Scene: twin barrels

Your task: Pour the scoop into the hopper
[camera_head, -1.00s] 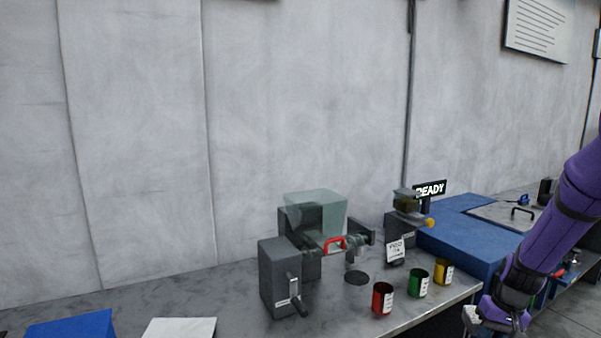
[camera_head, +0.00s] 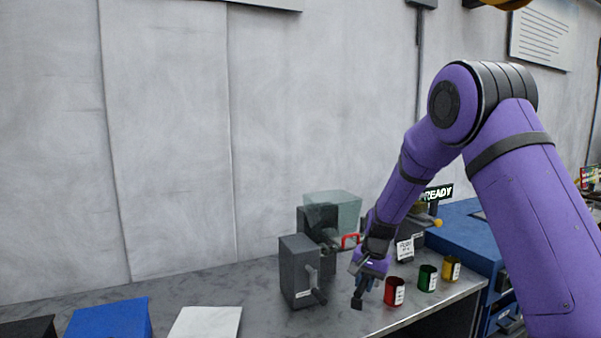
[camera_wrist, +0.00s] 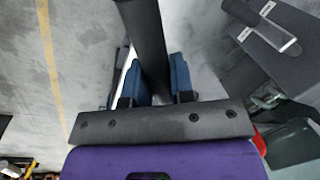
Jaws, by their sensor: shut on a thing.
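The hopper (camera_head: 336,208), a see-through greenish box, sits on top of a dark machine at the back of the bench. Its clear body also shows at the lower right of the wrist view (camera_wrist: 292,147). My gripper (camera_head: 366,283) is in front of and below the hopper, left of the red cup. In the wrist view my gripper (camera_wrist: 155,85) has its blue pads shut on a dark bar, seemingly the scoop's handle (camera_wrist: 146,40). A dark end, seemingly of the scoop (camera_head: 357,302), hangs below the gripper in the head view. The scoop's bowl and contents cannot be made out.
A grey box with a lever (camera_head: 299,268) stands left of my gripper. Red (camera_head: 394,291), green (camera_head: 427,279) and yellow (camera_head: 452,268) cups line the bench's right front. A red handle (camera_head: 350,240) is below the hopper. A READY sign (camera_head: 438,194) stands behind.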

